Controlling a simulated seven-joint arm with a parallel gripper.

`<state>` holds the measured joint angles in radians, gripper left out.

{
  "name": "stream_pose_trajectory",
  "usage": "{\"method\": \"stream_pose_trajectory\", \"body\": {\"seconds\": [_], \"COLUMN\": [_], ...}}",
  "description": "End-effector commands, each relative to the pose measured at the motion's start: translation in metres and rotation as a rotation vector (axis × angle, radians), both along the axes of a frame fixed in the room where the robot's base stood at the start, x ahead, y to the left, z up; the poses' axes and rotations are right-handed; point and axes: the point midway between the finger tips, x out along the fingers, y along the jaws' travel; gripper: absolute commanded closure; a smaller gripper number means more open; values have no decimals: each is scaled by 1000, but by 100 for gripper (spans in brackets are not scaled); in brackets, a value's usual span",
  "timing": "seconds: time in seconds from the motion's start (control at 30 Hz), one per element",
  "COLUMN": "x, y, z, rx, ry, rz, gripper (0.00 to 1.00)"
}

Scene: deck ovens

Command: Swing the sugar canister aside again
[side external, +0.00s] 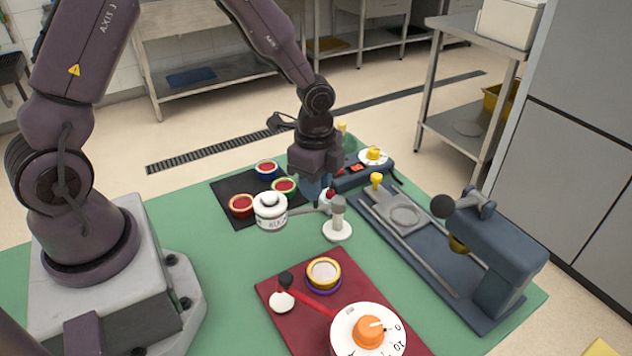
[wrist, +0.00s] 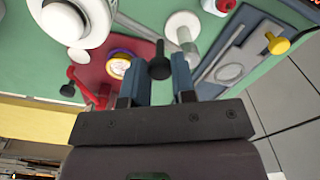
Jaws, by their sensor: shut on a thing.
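A white lidded canister (side external: 270,213) with unreadable lettering hangs on a grey arm that reaches to a post on a round white base (side external: 337,231). I take it for the sugar canister. In the wrist view the canister (wrist: 78,18) is at the upper left and the post's white base (wrist: 182,25) at top centre. My gripper (side external: 323,194) points down close to the post. In the wrist view a black knob (wrist: 160,67) is between my blue fingers, which are shut on it. What the knob joins is partly hidden.
Several red-filled cups (side external: 266,168) stand on a black mat (side external: 229,189). A maroon mat (side external: 270,289) holds a yellow-rimmed cup (side external: 324,273), a red lever and an orange dial (side external: 368,331). A blue-grey press (side external: 508,262) stands right. Green table (side external: 235,262) is bare at front left.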

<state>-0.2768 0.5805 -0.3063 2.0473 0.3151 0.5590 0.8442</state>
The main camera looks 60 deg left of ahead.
Motion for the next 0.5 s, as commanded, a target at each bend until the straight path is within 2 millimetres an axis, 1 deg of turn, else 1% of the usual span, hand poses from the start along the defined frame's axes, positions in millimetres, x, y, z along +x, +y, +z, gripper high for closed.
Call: {"method": "stream_pose_trajectory", "body": {"seconds": [0.3, 0.33, 0.37, 0.4, 0.43, 0.5], "x": [1, 1, 1, 1, 1, 1], "y": [1, 1, 1, 1, 1, 1], "z": [1, 1, 1, 1, 1, 1], "rx": [3, 3, 3, 3, 3, 2], "ry": [-3, -3, -3, -3, -3, -2], "rz": [-5, -5, -4, -4, -4, -3], "gripper": [100, 68, 62, 52, 50, 50]}}
